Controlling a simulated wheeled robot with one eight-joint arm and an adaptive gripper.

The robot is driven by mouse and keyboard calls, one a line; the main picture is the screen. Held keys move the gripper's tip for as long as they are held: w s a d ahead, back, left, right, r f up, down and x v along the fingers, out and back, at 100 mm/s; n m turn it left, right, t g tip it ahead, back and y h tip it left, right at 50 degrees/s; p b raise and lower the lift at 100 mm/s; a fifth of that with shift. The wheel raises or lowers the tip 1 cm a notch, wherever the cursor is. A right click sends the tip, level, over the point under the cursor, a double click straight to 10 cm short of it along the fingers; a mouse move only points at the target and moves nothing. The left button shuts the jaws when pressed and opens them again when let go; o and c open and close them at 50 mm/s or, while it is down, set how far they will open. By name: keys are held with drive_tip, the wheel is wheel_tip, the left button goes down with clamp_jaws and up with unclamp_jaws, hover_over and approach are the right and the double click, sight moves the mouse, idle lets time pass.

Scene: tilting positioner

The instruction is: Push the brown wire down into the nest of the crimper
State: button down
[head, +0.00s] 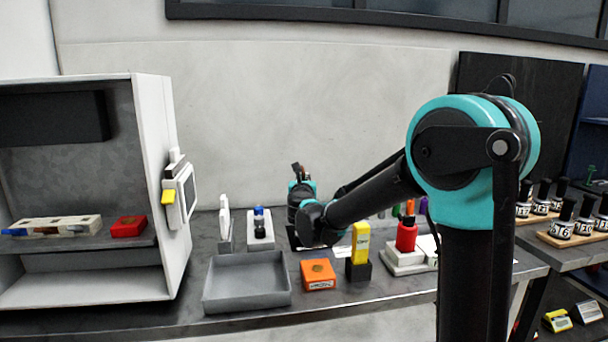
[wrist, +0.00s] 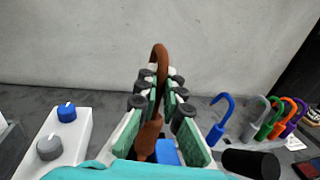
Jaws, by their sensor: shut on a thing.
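The brown wire (wrist: 161,62) stands upright between my gripper's fingers in the wrist view, its hooked top above the fingertips and its thicker brown lower part (wrist: 149,137) down between the pads. My gripper (wrist: 160,88) is shut on it, with green pads on either side. In the head view my gripper (head: 299,185) is behind the orange box, with a small brown piece of the wire (head: 296,168) above it. A blue piece (wrist: 167,152) shows beside the wire's lower part; I cannot tell what it belongs to. I cannot make out the crimper's nest in either view.
A white box with blue and grey knobs (wrist: 68,136) stands left of my gripper. Blue (wrist: 222,112), grey, green, orange and purple hooked wires stand right. A grey tray (head: 247,303), orange box (head: 318,286) and yellow block (head: 360,243) are along the bench front.

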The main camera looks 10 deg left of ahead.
drive_tip(key=shift+a, duration=0.1)
drive_tip(key=shift+f, duration=0.15)
drive_tip(key=shift+f, duration=4.8)
drive_tip(key=c, duration=1.6)
unclamp_jaws()
drive_tip(key=shift+s, duration=0.15)
drive_tip(key=s+d, duration=0.1)
drive_tip(key=s, duration=1)
drive_tip(key=shift+s, duration=0.4)
